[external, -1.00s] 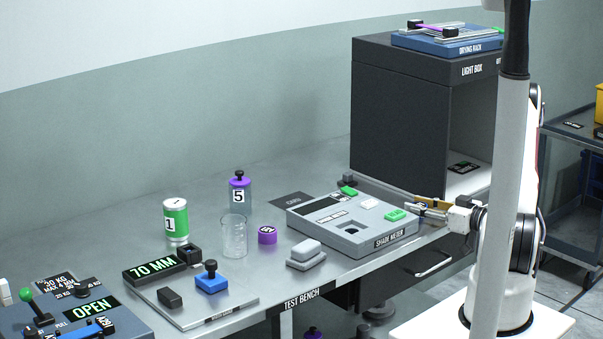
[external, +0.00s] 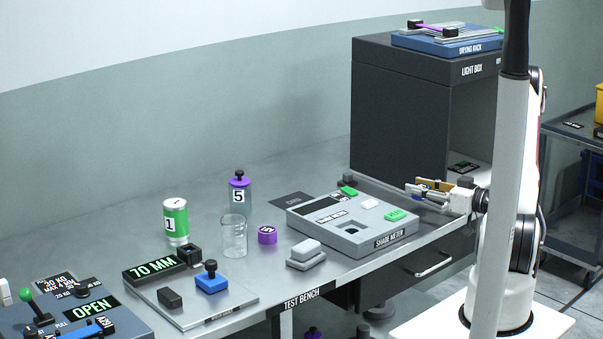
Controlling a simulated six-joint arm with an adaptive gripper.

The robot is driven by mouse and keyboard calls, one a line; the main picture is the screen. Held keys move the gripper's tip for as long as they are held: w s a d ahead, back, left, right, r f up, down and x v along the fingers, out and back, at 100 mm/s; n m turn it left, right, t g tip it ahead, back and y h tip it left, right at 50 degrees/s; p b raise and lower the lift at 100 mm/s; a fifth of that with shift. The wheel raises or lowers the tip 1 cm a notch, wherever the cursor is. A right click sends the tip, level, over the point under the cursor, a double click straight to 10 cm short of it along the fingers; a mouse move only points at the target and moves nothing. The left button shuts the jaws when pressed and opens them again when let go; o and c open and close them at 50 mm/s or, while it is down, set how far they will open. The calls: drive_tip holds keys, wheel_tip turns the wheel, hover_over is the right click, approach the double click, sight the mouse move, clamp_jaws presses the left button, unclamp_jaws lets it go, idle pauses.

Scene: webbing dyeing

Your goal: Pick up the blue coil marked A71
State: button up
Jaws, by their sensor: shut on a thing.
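My gripper (external: 423,190) is raised above the right end of the bench, just right of the shade meter and in front of the light box. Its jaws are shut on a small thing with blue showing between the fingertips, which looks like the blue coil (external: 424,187). The fingers cover most of it, and any A71 mark is too small to read.
The shade meter (external: 328,234) lies below and left of my gripper. The dark light box (external: 400,115) stands behind, with the drying rack (external: 450,43) on top. Bottle 5 (external: 239,197), a glass beaker (external: 233,239), a purple coil (external: 267,235) and green can 1 (external: 176,222) stand further left.

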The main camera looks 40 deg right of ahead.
drive_tip(key=shift+r, duration=2.4)
